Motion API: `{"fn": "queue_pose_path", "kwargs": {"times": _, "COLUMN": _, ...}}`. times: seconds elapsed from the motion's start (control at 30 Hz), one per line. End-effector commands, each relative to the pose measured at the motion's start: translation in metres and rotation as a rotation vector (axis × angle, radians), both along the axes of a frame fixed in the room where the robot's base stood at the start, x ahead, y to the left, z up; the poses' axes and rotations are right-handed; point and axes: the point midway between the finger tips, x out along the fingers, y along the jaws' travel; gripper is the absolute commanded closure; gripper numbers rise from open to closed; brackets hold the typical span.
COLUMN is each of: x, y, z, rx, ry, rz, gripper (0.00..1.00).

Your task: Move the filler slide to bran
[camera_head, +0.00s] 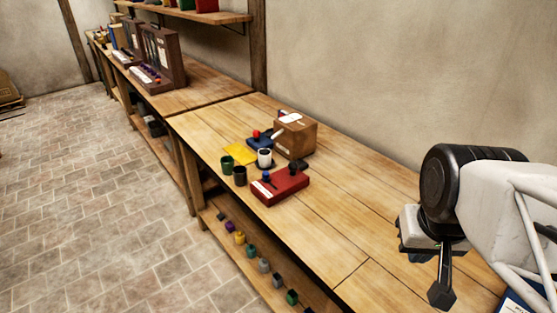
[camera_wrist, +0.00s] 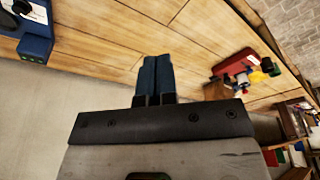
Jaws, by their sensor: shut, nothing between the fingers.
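I cannot make out which device is the filler slide, and no label reading bran is legible. A red box (camera_head: 281,186) with a dark blue knob and a white label sits on the bench. Behind it are a blue box (camera_head: 260,142) with a red knob and a brown box (camera_head: 297,137) with a pale lever. Another blue box (camera_wrist: 36,38) with a white label shows in the wrist view. My gripper (camera_head: 441,292) hangs over the near right of the bench, apart from these boxes. In the wrist view its fingers (camera_wrist: 156,78) are shut and empty.
Green, black and white cups (camera_head: 265,158) and a yellow sheet (camera_head: 239,153) crowd the boxes. Dark brown upright panels (camera_head: 163,58) stand farther along the bench. The bench top (camera_head: 352,212) between my gripper and the red box is clear. A wall runs behind.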

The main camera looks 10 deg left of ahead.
Motion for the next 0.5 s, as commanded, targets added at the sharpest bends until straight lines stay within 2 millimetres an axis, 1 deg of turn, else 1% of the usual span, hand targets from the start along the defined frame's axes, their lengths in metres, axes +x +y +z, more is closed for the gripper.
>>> {"fn": "queue_pose_path", "kwargs": {"times": 0.47, "x": 0.0000, "y": 0.0000, "z": 0.0000, "rx": 0.000, "ry": 0.000, "rz": 0.000, "gripper": 1.00}}
{"fn": "queue_pose_path", "kwargs": {"times": 0.5, "x": 0.0000, "y": 0.0000, "z": 0.0000, "rx": 0.000, "ry": 0.000, "rz": 0.000, "gripper": 0.98}}
